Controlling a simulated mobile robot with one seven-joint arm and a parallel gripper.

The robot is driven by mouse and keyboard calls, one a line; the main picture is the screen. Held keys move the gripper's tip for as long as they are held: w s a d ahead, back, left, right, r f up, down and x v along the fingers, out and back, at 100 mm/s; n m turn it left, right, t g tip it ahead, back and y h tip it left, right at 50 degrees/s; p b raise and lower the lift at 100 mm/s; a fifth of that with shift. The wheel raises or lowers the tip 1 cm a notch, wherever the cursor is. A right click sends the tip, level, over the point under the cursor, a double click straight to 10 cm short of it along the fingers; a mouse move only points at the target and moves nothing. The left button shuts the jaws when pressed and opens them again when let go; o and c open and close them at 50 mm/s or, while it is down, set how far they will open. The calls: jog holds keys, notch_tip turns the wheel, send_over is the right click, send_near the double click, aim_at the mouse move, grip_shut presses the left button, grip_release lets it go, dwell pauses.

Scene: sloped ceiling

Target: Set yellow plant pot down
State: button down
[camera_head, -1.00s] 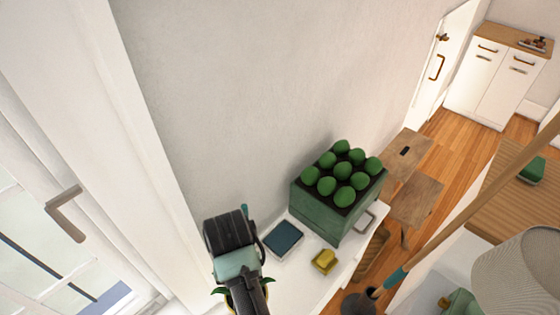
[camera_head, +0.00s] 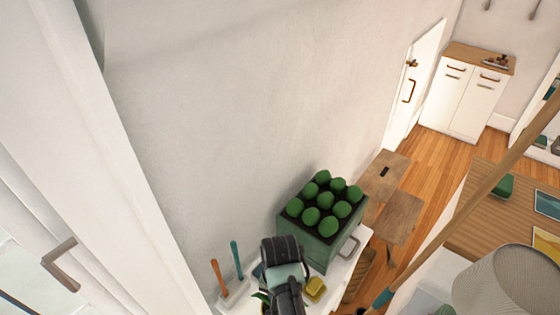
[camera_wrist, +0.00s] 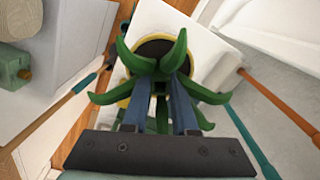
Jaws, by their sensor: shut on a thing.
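The yellow plant pot (camera_wrist: 122,78) shows in the wrist view as a yellow rim around dark soil, with green leaves (camera_wrist: 137,60) spreading out of it. My gripper (camera_wrist: 160,88) is shut on the plant among these leaves. The leaves hide much of the fingertips. In the head view my gripper (camera_head: 284,302) is at the bottom edge, over the white surface, and hides most of the plant; a few leaves (camera_head: 262,296) show at its left. I cannot tell whether the pot touches the surface below.
A green crate of round green things (camera_head: 320,205) stands just behind my gripper. A yellow block (camera_head: 315,289) is close on the right. A white holder (camera_head: 236,296) with upright orange and teal handles is close on the left.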

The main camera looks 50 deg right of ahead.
jog(key=shift+f, duration=1.15)
jog(key=shift+f, duration=0.1)
jog(key=c, duration=0.7)
grip_release()
notch_tip(320, 180, up, 12)
